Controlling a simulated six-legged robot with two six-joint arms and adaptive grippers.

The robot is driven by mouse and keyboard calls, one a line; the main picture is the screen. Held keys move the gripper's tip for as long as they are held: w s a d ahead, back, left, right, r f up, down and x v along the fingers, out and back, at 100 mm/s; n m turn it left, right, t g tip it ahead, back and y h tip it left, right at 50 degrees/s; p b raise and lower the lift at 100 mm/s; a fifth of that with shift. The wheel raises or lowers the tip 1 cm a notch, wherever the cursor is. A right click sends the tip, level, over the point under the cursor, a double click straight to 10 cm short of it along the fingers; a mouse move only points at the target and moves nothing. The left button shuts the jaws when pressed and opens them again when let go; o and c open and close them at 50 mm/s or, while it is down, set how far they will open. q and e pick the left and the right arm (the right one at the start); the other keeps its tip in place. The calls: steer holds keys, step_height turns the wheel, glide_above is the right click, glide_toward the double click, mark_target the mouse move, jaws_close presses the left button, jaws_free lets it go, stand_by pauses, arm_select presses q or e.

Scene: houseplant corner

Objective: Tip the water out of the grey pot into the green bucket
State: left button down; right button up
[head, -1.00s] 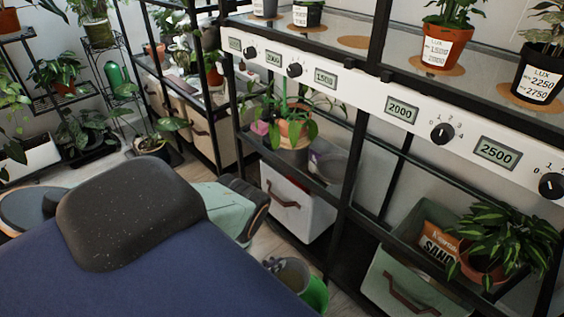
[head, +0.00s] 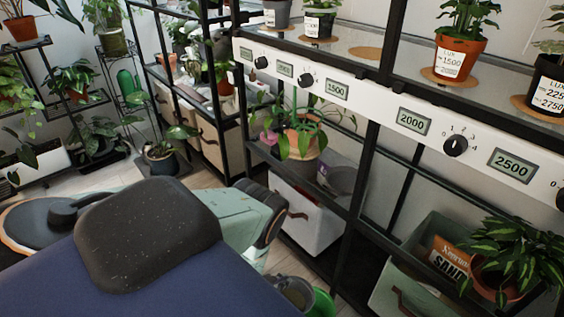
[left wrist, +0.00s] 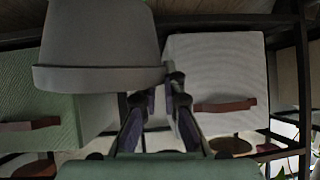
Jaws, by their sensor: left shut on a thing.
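The grey pot (head: 294,291) is at the bottom edge of the head view, cut off below, beside the green bucket (head: 323,302) and overlapping it in the picture. I cannot tell its height over the bucket. The pot also fills the upper left of the left wrist view (left wrist: 98,38), which looks upside down; there its rim faces the picture's bottom, so it seems about upright. My left gripper (left wrist: 160,98) is shut on the pot at its side near the rim. No water is visible. My right gripper is not in view.
A black-framed shelf rack stands beside the bucket. Its low shelves hold a white bin (head: 308,220), a pale green bin (head: 392,291) and a sand bag (head: 450,258). A potted plant (head: 297,132) sits above the white bin. Some floor shows left of the rack.

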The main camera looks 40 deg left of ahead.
arm_select(q)
steer(key=shift+w+d+r+g+y+p, duration=0.2)
steer(key=shift+r+g+y+p, duration=0.3)
steer(key=shift+g+p, duration=0.4)
steer(key=shift+w+d+r+m+g+p, duration=0.15)
steer(key=shift+w+r+m+g+p, duration=0.25)
steer(key=shift+r+g+p, duration=0.2)
steer(key=shift+w+d+r+g+y+p, duration=0.15)
steer(key=shift+w+r+g+y+p, duration=0.2)
steer(key=shift+g+y, duration=0.2)
steer(key=shift+w+d+r+m+g+y, duration=0.15)
steer(key=shift+r+m+g+y, duration=0.2)
steer(key=shift+g, duration=0.3)
steer(key=shift+w+d+r+g+b, duration=0.25)
steer(key=shift+w+g+b, duration=0.1)
steer(key=shift+g+b, duration=0.25)
steer(key=b, duration=0.2)
steer(key=w+m+g+y+b, duration=0.1)
steer(key=shift+d+r+b, duration=0.25)
steer(key=shift+r+b, duration=0.05)
steer(key=shift+b, duration=0.1)
steer(key=shift+w+d+r+g+y+b, duration=0.15)
steer(key=shift+r+g+y+b, duration=0.2)
steer(key=shift+b, duration=0.4)
steer(key=shift+f, duration=0.15)
